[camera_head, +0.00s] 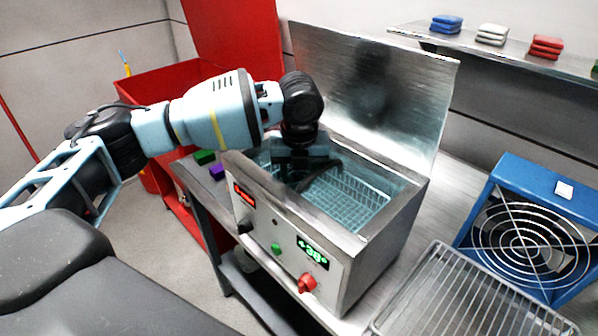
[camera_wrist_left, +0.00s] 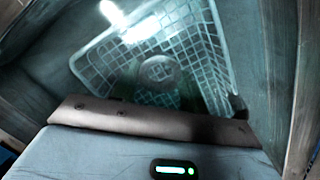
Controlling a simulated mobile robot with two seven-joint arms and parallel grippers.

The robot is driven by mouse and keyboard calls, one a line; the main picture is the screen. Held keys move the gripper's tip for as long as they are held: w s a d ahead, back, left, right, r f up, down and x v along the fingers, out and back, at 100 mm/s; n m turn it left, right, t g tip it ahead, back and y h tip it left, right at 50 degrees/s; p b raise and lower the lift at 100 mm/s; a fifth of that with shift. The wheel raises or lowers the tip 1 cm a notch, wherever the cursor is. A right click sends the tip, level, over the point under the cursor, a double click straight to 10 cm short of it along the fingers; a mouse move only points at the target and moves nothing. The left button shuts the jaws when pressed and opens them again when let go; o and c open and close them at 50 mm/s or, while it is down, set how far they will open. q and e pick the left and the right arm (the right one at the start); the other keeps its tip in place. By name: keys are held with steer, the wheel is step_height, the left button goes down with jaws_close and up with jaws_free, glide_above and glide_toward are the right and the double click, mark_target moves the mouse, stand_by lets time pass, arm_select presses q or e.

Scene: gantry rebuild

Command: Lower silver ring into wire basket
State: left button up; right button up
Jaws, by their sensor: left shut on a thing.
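My left gripper (camera_head: 305,182) points down inside the open steel tank (camera_head: 392,205), above the wire basket (camera_head: 350,197). Its jaws are shut on the silver ring. The ring itself is not discernible in the head view, behind the dark fingers. In the left wrist view a round, pale ring (camera_wrist_left: 160,70) shows against the white mesh of the wire basket (camera_wrist_left: 205,50). That view is dim and hazy, so I cannot tell whether the ring touches the mesh. My right gripper is not in view.
The tank's raised steel lid (camera_head: 385,85) stands behind the opening. Its front panel has displays and a red knob (camera_head: 307,284). A wire rack (camera_head: 465,300) and a blue fan (camera_head: 530,225) are at right. Red bins (camera_head: 170,85) stand at left; folded cloths (camera_head: 492,34) lie on the shelf.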

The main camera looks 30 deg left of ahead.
arm_select(q)
steer(key=o, duration=1.2)
steer(key=shift+c, duration=0.2)
